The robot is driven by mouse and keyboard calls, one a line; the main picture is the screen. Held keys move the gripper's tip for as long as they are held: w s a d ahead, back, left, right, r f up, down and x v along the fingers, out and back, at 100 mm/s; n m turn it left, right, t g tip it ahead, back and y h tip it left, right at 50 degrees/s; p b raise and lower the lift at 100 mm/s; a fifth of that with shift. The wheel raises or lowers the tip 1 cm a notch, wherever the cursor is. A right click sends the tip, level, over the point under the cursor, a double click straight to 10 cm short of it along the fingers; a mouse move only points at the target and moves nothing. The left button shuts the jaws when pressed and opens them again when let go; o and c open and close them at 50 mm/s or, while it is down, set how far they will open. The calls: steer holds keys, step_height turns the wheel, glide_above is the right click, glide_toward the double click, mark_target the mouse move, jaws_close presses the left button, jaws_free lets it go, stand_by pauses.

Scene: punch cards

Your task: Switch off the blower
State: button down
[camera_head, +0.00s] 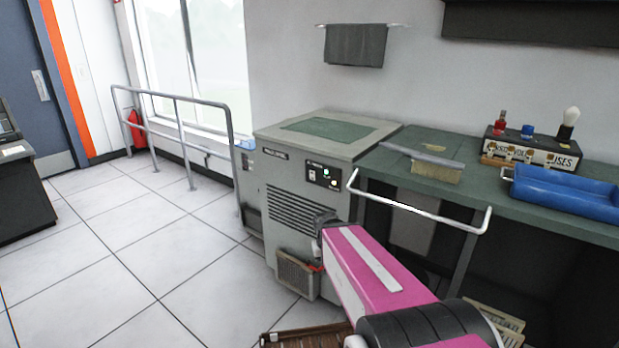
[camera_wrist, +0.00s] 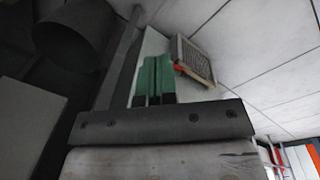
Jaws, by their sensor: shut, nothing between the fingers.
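A grey cabinet (camera_head: 290,165) with louvred slots stands against the wall in the head view; it looks like the blower, though its label is too small to read. Its upper front has a black control panel (camera_head: 323,177) with a pale switch (camera_head: 312,174), a lit green lamp (camera_head: 326,172) and a dark round knob (camera_head: 333,184). The switch's position cannot be read. My pink arm reaches toward the cabinet front, its dark end (camera_head: 325,220) below the panel. In the wrist view my gripper's green fingers (camera_wrist: 152,72) are together and empty. The panel is not visible there.
A white rail (camera_head: 420,207) runs along the green bench (camera_head: 540,204), right of the cabinet. A meshed box (camera_head: 298,274) is low at the cabinet's front.

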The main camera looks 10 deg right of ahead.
mark_target(311, 173)
steer(key=w+r+n+t+h, duration=0.4)
steer(key=w+r+h, duration=0.2)
steer(key=w+h, duration=0.4)
steer(key=w+a+r+n+t+h, duration=0.3)
steer(key=w+a+r+n+t, duration=0.1)
steer(key=w+a+r+t, duration=0.5)
steer(key=w+a+r, duration=0.1)
steer(key=a+r, duration=0.1)
steer(key=a, duration=0.1)
steer(key=shift+w+a+r+n+t, duration=0.15)
steer(key=shift+w+r+n+t, duration=0.15)
steer(key=shift+n, duration=0.1)
steer(key=x, duration=1.4)
steer(key=shift+f, duration=0.1)
